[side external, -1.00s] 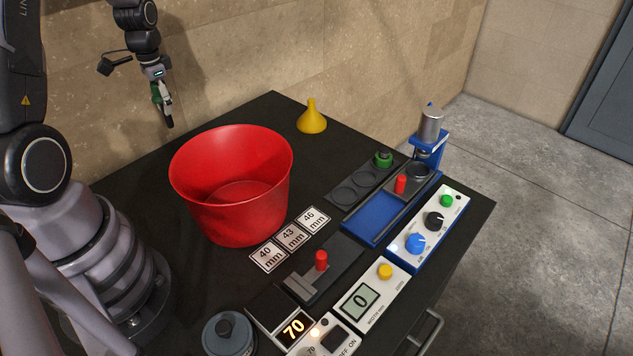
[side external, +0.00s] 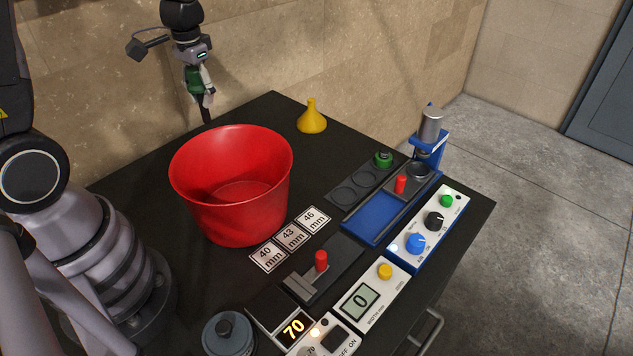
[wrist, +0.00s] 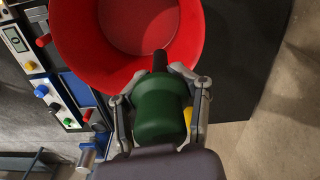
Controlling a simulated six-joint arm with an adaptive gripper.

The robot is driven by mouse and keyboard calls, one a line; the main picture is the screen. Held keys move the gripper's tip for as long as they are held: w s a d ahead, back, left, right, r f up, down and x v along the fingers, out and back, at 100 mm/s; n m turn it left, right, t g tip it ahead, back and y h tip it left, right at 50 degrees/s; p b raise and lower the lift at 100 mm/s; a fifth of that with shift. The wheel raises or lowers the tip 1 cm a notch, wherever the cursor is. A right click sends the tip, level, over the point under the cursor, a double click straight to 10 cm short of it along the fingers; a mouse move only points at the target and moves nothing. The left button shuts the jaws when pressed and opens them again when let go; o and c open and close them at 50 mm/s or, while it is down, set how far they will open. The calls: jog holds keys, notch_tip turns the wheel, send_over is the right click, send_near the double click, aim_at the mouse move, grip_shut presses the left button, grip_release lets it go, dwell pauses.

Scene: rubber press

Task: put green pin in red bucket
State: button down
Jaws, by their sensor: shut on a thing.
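My gripper (side external: 203,92) is above the back edge of the table, up and behind the red bucket. It is shut on the green pin (wrist: 160,115), whose wide green body sits between the fingers with a dark narrow tip pointing away from the wrist. In the side view the green pin (side external: 194,82) is partly hidden by the fingers. The red bucket (side external: 240,210) stands upright on the table and looks empty. In the wrist view the red bucket (wrist: 75,45) is beyond the pin, and the pin's tip overlaps the bucket's near rim in the picture.
A yellow funnel (side external: 312,118) stands right of the bucket. A green-topped piece (side external: 383,158) sits in a dark holder near the blue press (side external: 430,135). Label cards (side external: 291,238), a gauge with a red knob (side external: 321,261) and control boxes (side external: 372,292) fill the front right.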

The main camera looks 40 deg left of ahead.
send_over(228, 201)
notch_tip(228, 201, down, 21)
jog(key=shift+f, duration=0.1)
dwell(0.4)
jog(key=shift+c, duration=2.4)
grip_release()
jog(key=shift+f, duration=0.1)
notch_tip(228, 201, up, 20)
jog(key=d+t, duration=0.1)
jog(key=s+d+r+m+t, duration=0.1)
jog(key=s+d+r+t, duration=0.1)
jog(key=s+r, duration=0.5)
jog(key=s+d+r+t, duration=0.2)
jog(key=s+d+r, duration=0.1)
jog(key=s+r, duration=0.4)
notch_tip(228, 201, up, 3)
jog(key=shift+r+m+t, duration=0.1)
jog(key=shift+m+t, duration=0.2)
jog(key=shift+m, duration=0.1)
